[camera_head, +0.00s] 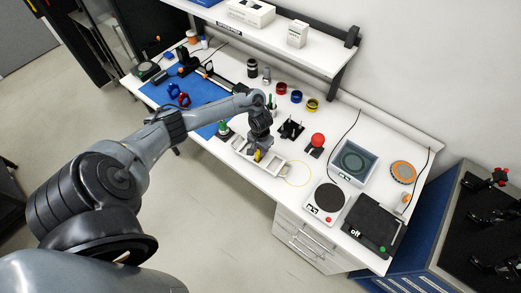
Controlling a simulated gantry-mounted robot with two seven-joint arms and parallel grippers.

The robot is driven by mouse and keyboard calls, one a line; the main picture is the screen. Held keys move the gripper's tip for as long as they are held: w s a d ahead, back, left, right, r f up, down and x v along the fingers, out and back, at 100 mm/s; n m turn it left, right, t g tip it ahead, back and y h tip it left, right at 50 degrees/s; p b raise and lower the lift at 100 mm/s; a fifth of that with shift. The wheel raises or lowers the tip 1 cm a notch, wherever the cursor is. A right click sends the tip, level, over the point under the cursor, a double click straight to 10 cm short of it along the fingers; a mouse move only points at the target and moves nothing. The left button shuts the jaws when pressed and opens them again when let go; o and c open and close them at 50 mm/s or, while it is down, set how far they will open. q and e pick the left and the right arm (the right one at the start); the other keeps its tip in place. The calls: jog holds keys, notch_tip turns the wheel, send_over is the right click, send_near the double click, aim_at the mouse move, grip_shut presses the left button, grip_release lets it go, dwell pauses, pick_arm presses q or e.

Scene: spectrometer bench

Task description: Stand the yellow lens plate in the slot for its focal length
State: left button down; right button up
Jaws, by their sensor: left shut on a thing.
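My left gripper (258,150) points down over the front middle of the bench, shut on the yellow lens plate (257,156). Only a small yellow part of the plate shows below the fingers. A pale slotted holder (279,172) lies on the bench under and beside the gripper. The plate is at or just above its back-left part; I cannot tell whether it is inside a slot. The slot labels are too small to read. My right gripper is not in view.
A red ball on a stand (318,140) and a black fixture (291,129) stand behind the holder. A thin yellow ring (308,176) lies to its right. A hot plate (328,198) is farther right. A blue mat (187,99) covers the left bench.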

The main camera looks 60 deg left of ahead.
pick_arm(q)
jog(key=shift+f, duration=0.1)
jog(key=c, duration=1)
grip_release()
